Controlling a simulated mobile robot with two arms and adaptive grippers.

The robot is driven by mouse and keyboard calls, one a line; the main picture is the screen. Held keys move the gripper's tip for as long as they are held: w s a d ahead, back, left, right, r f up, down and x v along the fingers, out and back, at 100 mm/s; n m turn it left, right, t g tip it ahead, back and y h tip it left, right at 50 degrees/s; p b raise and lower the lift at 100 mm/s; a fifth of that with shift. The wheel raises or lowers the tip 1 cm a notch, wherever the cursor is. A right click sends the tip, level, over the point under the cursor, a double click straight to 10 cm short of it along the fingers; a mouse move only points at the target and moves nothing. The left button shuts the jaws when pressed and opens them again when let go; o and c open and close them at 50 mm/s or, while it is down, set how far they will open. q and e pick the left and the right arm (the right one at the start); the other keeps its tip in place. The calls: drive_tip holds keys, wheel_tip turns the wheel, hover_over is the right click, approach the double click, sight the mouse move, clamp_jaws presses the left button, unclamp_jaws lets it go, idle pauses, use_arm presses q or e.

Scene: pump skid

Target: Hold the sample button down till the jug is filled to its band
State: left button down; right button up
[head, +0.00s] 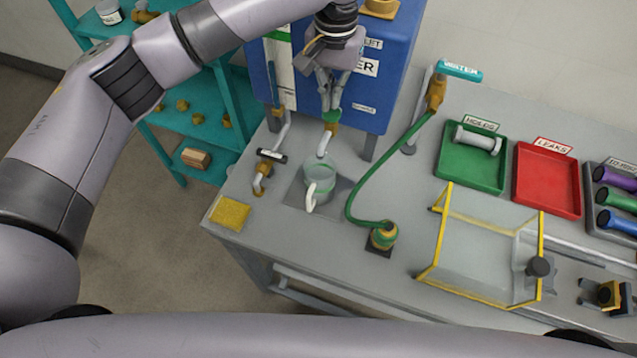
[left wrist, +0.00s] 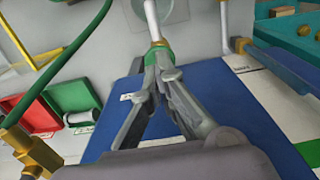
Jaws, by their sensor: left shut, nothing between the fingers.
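A clear jug (head: 318,181) with a white handle stands upright on a dark square plate on the bench, under a pale spout (head: 323,146). A greenish tint shows around it; I cannot tell the water level. The spout comes from a brass fitting with a green collar (head: 332,117) on the front of the blue cabinet (head: 397,60). The collar also shows in the left wrist view (left wrist: 158,55). My left gripper (head: 331,104) is shut and empty, its fingertips at or just above the collar. I cannot make out the sample button; the gripper may hide it. My right gripper is out of view.
A green hose (head: 372,172) runs from a brass valve to a fitting right of the jug. A yellow sponge (head: 230,213) lies at the bench's left edge. A green tray (head: 470,158), a red tray (head: 547,180) and a yellow-edged clear guard (head: 485,245) are to the right.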

use_arm(q)
drive_tip(key=shift+f, duration=0.25)
drive_tip(key=shift+f, duration=1.1)
idle(0.6)
idle(0.5)
wheel_tip(320, 180, up, 3)
drive_tip(key=p, duration=0.3)
drive_tip(key=shift+p, duration=0.3)
drive_tip(key=shift+f, duration=0.1)
drive_tip(key=shift+f, duration=0.1)
